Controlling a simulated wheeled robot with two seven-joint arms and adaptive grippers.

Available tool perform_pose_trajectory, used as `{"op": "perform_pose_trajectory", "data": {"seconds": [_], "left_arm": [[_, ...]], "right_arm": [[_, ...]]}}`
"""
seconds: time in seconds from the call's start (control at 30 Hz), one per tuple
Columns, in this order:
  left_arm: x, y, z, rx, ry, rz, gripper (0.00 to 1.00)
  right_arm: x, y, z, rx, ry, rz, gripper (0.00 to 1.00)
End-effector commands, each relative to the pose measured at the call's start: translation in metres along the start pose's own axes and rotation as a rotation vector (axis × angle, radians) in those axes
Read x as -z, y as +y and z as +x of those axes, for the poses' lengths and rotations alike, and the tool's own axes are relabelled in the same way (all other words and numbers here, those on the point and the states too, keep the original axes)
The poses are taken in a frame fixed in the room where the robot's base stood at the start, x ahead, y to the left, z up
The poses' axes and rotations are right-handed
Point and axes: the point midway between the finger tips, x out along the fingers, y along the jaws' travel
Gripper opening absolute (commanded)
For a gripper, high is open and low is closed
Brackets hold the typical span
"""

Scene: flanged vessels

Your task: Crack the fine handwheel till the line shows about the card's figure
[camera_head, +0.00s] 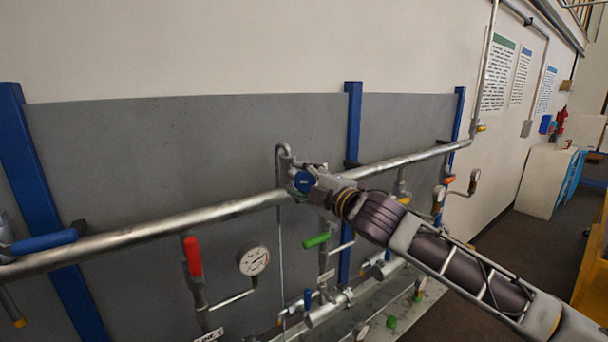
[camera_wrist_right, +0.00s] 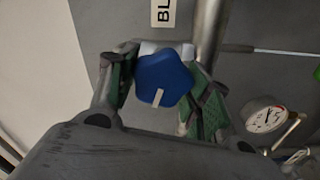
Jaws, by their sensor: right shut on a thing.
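A blue lobed handwheel (camera_wrist_right: 163,80) with a pale pointer mark sits between the fingers of my right gripper (camera_wrist_right: 160,92) in the right wrist view. The gripper is shut on it. In the head view the blue handwheel (camera_head: 303,181) shows at the pipe, with my right gripper (camera_head: 308,182) around it. A round dial gauge (camera_head: 253,261) hangs below the pipe; its figures are too small to read. In the wrist view a gauge (camera_wrist_right: 265,117) shows at the right. No card with a figure can be made out. My left gripper is not in view.
A long metal pipe (camera_head: 160,231) crosses the grey panel (camera_head: 180,150). A red lever (camera_head: 193,256), a green lever (camera_head: 316,240) and a blue lever (camera_head: 44,243) stick out along the pipework. A white cabinet (camera_head: 543,180) stands at the far right.

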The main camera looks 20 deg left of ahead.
Motion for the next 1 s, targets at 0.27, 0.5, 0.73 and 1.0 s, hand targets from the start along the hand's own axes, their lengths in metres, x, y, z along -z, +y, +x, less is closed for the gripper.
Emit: {"op": "perform_pose_trajectory", "data": {"seconds": [0.27,0.5,0.73,1.0], "left_arm": [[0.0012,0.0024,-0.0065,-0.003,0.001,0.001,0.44],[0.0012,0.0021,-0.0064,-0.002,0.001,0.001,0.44],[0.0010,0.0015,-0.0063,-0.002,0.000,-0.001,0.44],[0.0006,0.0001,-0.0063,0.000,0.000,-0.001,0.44]], "right_arm": [[0.0003,-0.0032,0.0003,0.005,0.000,-0.088,0.25],[0.0000,-0.0041,0.0003,0.005,0.000,-0.098,0.25],[0.0000,-0.0045,0.0003,0.005,0.000,-0.097,0.54],[0.0000,-0.0026,0.0002,0.003,0.000,-0.097,0.70]]}}
